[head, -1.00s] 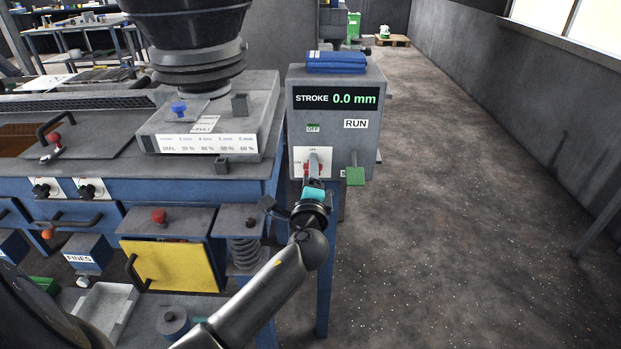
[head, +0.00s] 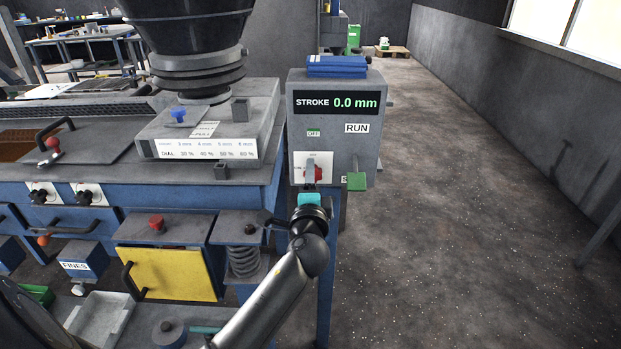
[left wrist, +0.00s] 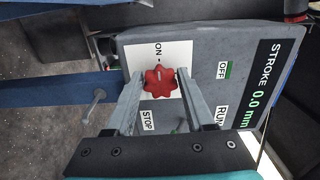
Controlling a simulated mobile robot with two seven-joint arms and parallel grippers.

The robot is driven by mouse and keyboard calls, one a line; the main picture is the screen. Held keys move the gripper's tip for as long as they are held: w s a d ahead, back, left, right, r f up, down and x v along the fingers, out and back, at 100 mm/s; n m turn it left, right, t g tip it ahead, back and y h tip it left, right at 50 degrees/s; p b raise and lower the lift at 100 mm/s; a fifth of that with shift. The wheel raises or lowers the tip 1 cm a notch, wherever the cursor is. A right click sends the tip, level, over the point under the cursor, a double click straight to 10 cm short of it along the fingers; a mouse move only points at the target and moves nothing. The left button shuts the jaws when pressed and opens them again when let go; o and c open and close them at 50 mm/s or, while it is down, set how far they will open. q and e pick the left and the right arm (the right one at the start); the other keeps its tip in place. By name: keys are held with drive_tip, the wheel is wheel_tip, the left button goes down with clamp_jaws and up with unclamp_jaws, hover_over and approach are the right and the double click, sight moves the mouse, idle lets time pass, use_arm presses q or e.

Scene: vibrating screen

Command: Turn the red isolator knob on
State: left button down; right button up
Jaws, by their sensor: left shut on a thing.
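The red isolator knob (head: 319,173) sits on a white plate (head: 326,160) low on the grey control box's front. In the left wrist view the lobed red knob (left wrist: 160,83) lies between my two left fingers, beside an "ON" label (left wrist: 158,54). My left gripper (head: 311,172) reaches up to the knob from below and is shut on it; it also shows in the left wrist view (left wrist: 160,78). In the head view its fingers cover part of the knob and the plate's lettering. The box display (head: 336,102) reads STROKE 0.0 mm. My right gripper is not in view.
A green block (head: 356,181) sticks out at the box's lower right. Blue folded items (head: 337,66) lie on top of the box. The blue-framed machine bench (head: 200,188) stands left. The floor to the right (head: 470,220) is clear.

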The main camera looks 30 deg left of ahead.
use_arm(q)
drive_tip(key=shift+c, duration=1.4)
unclamp_jaws()
drive_tip(key=v, duration=1.5)
drive_tip(key=shift+s, duration=0.2)
drive_tip(key=shift+f, duration=0.1)
drive_tip(key=d+f+g+h, duration=0.2)
drive_tip(key=f+h, duration=0.1)
drive_tip(key=f, duration=0.7)
drive_tip(key=d+f+g+h, duration=0.1)
drive_tip(key=d+f+h, duration=0.15)
drive_tip(key=f, duration=0.75)
drive_tip(key=s+d+f+n+g+h, duration=0.1)
drive_tip(key=s+f+g, duration=0.1)
drive_tip(key=s+f, duration=0.35)
drive_tip(key=s+d+f+g+h, duration=0.1)
drive_tip(key=s+d+f+g, duration=0.1)
drive_tip(key=f, duration=0.7)
drive_tip(key=s+f+n+g, duration=0.2)
drive_tip(key=s+f, duration=0.3)
drive_tip(key=s, duration=0.4)
drive_tip(key=s+a+f+n+g+h, duration=0.1)
drive_tip(key=s+f+n+g, duration=0.1)
drive_tip(key=s+f, duration=0.4)
drive_tip(key=s+a+f+n+g+h, duration=0.1)
drive_tip(key=s+f+n+g, duration=0.2)
drive_tip(key=s, duration=0.9)
wheel_tip(320, 180, down, 3)
drive_tip(key=shift+s+n, duration=0.3)
drive_tip(key=shift+n, duration=0.2)
